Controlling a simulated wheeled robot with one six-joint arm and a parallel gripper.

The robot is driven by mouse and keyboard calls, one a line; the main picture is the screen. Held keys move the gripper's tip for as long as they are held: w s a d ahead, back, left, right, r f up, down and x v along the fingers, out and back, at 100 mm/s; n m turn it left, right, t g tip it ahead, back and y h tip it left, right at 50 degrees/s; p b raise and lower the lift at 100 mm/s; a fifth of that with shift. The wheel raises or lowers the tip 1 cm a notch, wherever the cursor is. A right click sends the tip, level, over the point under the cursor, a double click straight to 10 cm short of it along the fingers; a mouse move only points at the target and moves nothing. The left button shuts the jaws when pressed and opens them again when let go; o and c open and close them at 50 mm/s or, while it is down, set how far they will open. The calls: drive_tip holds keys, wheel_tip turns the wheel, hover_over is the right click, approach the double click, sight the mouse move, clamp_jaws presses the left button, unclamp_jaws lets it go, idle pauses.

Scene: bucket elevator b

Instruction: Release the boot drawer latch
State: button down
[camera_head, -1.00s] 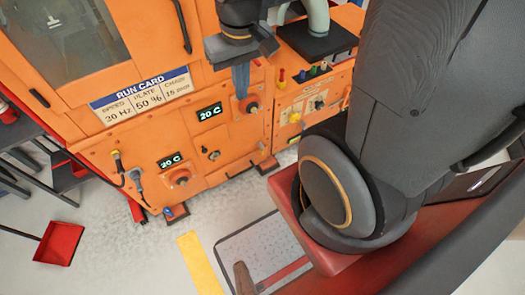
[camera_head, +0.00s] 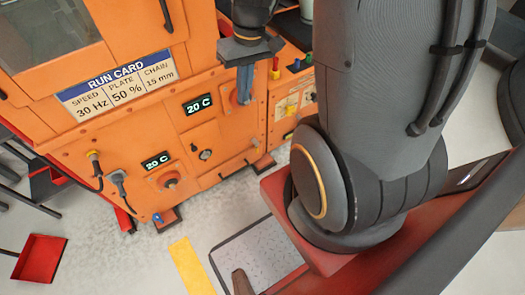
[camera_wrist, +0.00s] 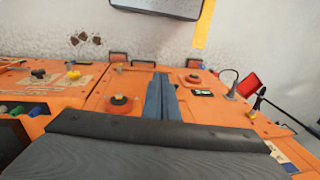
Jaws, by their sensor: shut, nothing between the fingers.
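The orange machine front (camera_head: 180,128) carries a lower panel with a small dark turn knob (camera_head: 205,155) and a red round knob (camera_head: 168,181). I cannot tell for sure which fitting is the boot drawer latch. My gripper (camera_head: 245,92), with blue fingers, points down in front of the machine at upper centre. Its fingers are shut and empty, and partly cover another red knob (camera_head: 233,98).
A run card (camera_head: 117,87) and displays are on the machine. Plugs with cables (camera_head: 116,178) hang at its lower left. A red dustpan (camera_head: 40,257) lies on the floor at left. A yellow strip (camera_head: 192,267) and grey plate (camera_head: 255,255) lie on the floor in front.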

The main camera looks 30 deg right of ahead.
drive_tip(key=w+d+f+t+y+b, duration=0.1)
drive_tip(key=w+d+f+b, duration=0.3)
drive_tip(key=f, duration=1.3)
drive_tip(key=w+d+f+t+y+b, duration=0.1)
drive_tip(key=w+d+f+t+b, duration=0.1)
drive_tip(key=d+f+b, duration=1.1)
drive_tip(key=w+d+f+t+y+b, duration=0.1)
drive_tip(key=w+d+f+b, duration=0.4)
drive_tip(key=f+b, duration=0.8)
drive_tip(key=d+f+t, duration=0.1)
drive_tip(key=d+f, duration=0.2)
drive_tip(key=f, duration=0.6)
drive_tip(key=shift+w+d+f+m, duration=0.2)
drive_tip(key=shift+w+m, duration=0.1)
drive_tip(key=shift+f, duration=0.1)
drive_tip(key=w+a+f+b, duration=0.4)
drive_tip(key=w+a+f, duration=0.1)
drive_tip(key=a+f, duration=0.2)
drive_tip(key=shift+a+f, duration=0.4)
drive_tip(key=shift+a, duration=0.1)
